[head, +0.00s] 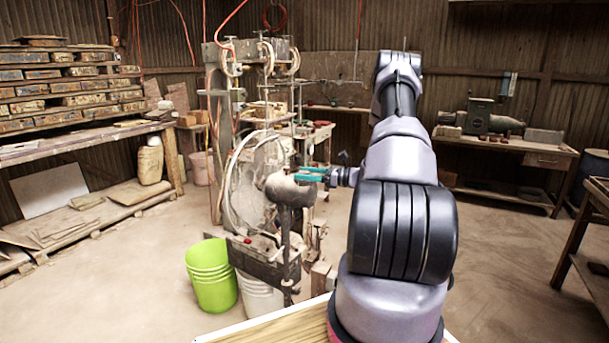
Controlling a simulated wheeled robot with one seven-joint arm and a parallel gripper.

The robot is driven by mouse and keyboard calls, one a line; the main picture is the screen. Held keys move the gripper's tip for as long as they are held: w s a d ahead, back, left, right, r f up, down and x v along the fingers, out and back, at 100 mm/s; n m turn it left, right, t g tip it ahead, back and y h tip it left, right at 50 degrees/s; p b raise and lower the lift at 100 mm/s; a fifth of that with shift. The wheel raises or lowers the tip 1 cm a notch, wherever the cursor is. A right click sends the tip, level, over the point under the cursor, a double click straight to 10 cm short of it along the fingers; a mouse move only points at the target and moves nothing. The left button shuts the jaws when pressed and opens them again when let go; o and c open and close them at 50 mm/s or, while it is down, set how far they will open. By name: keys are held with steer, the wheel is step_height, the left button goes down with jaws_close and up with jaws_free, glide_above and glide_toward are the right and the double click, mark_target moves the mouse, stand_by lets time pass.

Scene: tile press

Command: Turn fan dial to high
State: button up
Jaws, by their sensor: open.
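My gripper (303,174) has teal fingers and reaches left to the tile press (245,190), in the middle of the head view. The fingers are open, with a narrow gap between them. Their tips are in front of or beside a rounded, dusty grey part (284,190) of the press; I cannot tell whether they touch it. No fan dial can be made out; it may be hidden or too small. A small red spot (248,240) shows low on the press.
A lime green bucket (211,277) and a white bucket (259,296) stand on the floor at the press's foot. A shelf of tile moulds (65,85) lines the left wall. A workbench (512,146) stands back right.

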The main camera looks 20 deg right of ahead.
steer(key=shift+w+a, duration=0.1)
jaws_close()
